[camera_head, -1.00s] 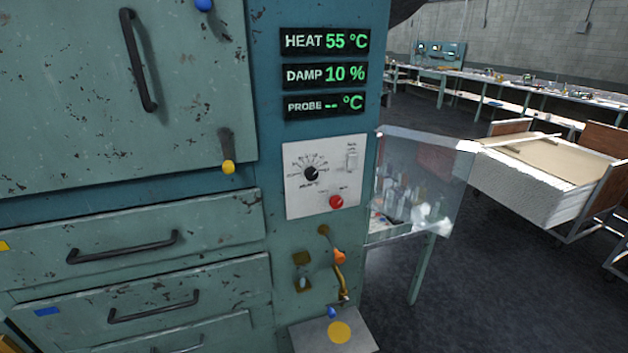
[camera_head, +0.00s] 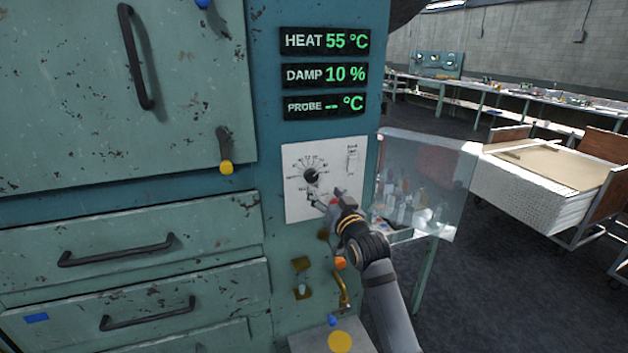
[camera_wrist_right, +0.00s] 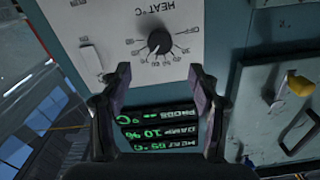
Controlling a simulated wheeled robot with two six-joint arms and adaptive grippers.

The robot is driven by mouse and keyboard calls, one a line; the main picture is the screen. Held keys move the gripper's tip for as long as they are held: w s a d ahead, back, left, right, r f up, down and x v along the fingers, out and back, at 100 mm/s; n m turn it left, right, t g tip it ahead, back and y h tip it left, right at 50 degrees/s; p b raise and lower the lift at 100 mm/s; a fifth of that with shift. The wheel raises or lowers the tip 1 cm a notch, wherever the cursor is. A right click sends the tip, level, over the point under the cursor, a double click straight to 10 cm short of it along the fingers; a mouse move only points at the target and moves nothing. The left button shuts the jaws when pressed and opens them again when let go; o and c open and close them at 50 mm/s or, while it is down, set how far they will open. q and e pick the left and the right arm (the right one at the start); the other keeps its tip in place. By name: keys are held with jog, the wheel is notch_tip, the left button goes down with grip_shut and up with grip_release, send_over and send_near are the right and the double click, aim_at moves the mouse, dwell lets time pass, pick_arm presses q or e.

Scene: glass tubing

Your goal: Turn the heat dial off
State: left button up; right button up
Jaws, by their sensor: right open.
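The heat dial (camera_head: 311,174) is a small black knob on a white panel (camera_head: 294,205) with a printed scale around it. Above it a dark readout (camera_head: 325,41) shows HEAT 55 °C. My right gripper (camera_head: 327,193) is in front of the panel's lower part, just below and right of the dial. In the right wrist view the dial (camera_wrist_right: 159,43) lies beyond the two spread fingertips (camera_wrist_right: 160,73), roughly centred between them. The fingers are open and empty, and no contact with the dial shows. My left gripper is not in view.
A white switch (camera_head: 352,161) sits right of the dial. My right gripper partly covers a red button (camera_head: 334,201) below. A brass lever (camera_head: 342,288) is lower down.

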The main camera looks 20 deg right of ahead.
aim_at(313, 178)
jog(key=w+p, duration=0.2)
jog(key=w, duration=0.7)
jog(key=shift+w+a, duration=0.15)
jog(key=shift+w, duration=0.15)
jog(key=shift+f, duration=0.1)
jog(key=c, duration=1.2)
